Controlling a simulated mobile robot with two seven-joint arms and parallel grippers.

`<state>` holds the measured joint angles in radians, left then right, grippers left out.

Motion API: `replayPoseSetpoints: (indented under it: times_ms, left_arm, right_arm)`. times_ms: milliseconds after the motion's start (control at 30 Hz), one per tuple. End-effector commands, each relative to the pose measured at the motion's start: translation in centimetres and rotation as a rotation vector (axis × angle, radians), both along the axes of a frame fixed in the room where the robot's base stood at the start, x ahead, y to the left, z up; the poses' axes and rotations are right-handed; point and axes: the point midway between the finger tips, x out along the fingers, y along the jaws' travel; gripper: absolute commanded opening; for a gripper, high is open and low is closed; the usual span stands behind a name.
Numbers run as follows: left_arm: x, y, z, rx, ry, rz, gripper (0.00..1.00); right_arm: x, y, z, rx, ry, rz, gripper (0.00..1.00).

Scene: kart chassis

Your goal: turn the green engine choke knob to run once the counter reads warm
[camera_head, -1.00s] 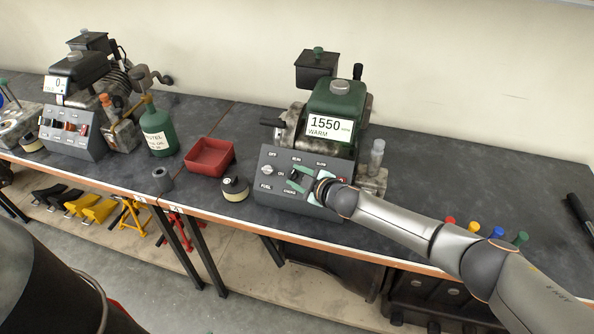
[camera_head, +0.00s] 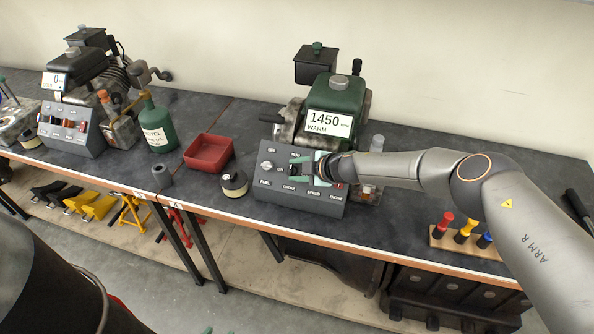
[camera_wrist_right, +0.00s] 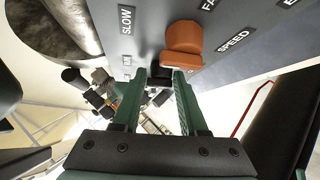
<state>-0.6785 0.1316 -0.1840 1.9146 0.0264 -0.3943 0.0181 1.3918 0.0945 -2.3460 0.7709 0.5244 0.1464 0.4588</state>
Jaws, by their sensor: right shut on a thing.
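The counter (camera_head: 329,122) on the green engine (camera_head: 338,92) reads 1450 with WARM below it. The grey control panel (camera_head: 268,186) stands in front of that engine, with fuel, choke, speed and engine labels. My right gripper (camera_head: 300,166) reaches in from the right, with its green fingers at the choke place. It is shut on the choke knob, which the fingers mostly hide, so its exact setting cannot be told. The fingers (camera_wrist_right: 160,76) also show in the right wrist view, with the orange speed lever (camera_wrist_right: 183,48) close by. My left gripper is not in view.
A red tray (camera_head: 208,153), a round tin (camera_head: 234,183) and a green bottle (camera_head: 157,127) stand left of the panel. Another engine's counter (camera_head: 56,80), farther left, reads 0. Coloured pegs (camera_head: 464,231) stand in a wooden rack under my right arm.

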Motion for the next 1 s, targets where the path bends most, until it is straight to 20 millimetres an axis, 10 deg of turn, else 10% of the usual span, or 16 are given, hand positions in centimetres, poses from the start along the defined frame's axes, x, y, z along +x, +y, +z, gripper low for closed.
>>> replayPoseSetpoints:
  times_ms: [700,733,1000]
  left_arm:
    - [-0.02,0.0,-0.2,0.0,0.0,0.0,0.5]
    - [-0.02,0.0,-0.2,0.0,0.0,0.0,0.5]
    - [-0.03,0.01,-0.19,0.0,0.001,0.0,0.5]
  right_arm:
    - [-0.43,0.42,-0.31,-0.022,0.016,0.037,0.0]
    - [-0.43,0.43,-0.32,-0.022,0.016,0.037,0.45]
    - [-0.24,0.26,-0.18,-0.022,0.012,0.033,0.65]
